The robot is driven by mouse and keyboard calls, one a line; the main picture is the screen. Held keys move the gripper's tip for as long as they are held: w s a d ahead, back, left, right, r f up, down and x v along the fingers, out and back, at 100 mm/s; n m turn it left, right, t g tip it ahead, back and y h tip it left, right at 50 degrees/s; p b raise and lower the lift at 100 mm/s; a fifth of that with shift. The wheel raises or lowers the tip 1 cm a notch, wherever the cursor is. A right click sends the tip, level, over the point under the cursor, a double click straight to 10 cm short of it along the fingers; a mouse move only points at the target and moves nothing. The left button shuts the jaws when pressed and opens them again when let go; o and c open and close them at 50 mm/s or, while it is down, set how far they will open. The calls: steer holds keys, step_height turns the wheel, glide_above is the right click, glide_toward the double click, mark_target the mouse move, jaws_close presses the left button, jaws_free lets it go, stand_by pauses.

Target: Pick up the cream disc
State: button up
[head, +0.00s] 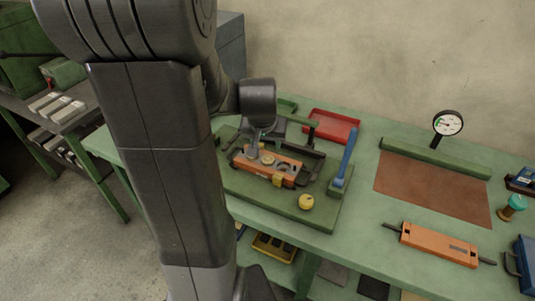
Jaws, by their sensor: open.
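A small cream disc (267,159) appears to sit on top of an orange block (258,169) in the dark fixture on the green plate. It is tiny in the head view, and a similar small round part (282,168) lies just right of it. My gripper (254,150) reaches down from the arm just left of and above the disc, over the block. It is open, with nothing visible in it. I cannot tell whether a fingertip touches the disc.
A blue handle (345,158) stands right of the fixture, and a yellow knob (306,202) sits in front. A red tray (332,126) lies behind.

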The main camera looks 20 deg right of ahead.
glide_above(268, 160)
steer(key=s+a, duration=0.1)
steer(key=s, duration=0.1)
steer(key=f, duration=0.6)
steer(key=shift+s+a+f, duration=0.15)
steer(key=shift+s+a, duration=0.05)
steer(key=shift+w+p+x, duration=0.15)
steer(key=shift+p+x, duration=0.05)
steer(key=shift+x, duration=1.05)
steer(key=shift+w+p+x, duration=0.1)
steer(key=shift+p+x, duration=0.05)
steer(key=shift+x, duration=1.05)
steer(key=shift+s+a, duration=0.1)
steer(key=c, duration=0.7)
